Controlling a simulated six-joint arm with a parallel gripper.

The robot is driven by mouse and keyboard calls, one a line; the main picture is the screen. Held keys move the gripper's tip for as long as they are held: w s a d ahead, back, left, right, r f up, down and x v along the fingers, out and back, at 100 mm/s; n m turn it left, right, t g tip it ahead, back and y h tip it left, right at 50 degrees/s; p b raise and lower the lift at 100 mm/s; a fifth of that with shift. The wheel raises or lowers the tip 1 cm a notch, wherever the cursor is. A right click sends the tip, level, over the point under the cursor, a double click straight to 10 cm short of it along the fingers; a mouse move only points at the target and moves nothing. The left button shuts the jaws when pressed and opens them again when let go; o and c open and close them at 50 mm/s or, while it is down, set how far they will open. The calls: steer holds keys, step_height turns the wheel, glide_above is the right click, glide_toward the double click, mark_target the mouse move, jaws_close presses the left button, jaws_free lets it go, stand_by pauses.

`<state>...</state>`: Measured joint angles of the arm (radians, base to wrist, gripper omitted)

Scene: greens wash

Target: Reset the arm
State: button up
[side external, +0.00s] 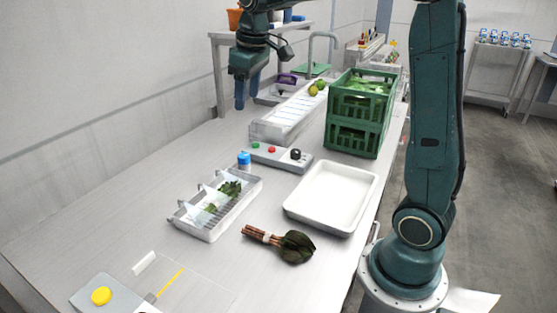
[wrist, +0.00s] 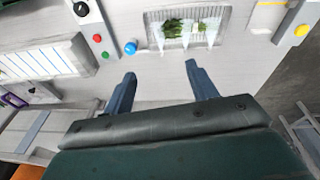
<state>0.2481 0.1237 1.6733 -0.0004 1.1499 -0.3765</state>
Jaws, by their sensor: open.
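My gripper (side external: 247,92) hangs from my teal arm above the far left part of the bench, high over the surface. In the wrist view my gripper (wrist: 160,90) shows two blue fingers spread wide apart with nothing between them. The fingers touch nothing. The bench surface (side external: 110,195) lies below.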

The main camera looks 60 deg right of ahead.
steer(key=s+a+f+t, duration=0.1)
steer(key=s+a, duration=0.2)
steer(key=s, duration=0.4)
steer(key=s+a+f+m+t, duration=0.1)
steer(key=s+a, duration=0.3)
steer(key=s, duration=0.4)
steer(key=s+a+f+t, duration=0.1)
steer(key=s+a, duration=0.2)
steer(key=s, duration=0.5)
steer(key=shift+a+f+y, duration=0.2)
steer(key=shift+f+y, duration=0.1)
steer(key=shift+f, duration=0.1)
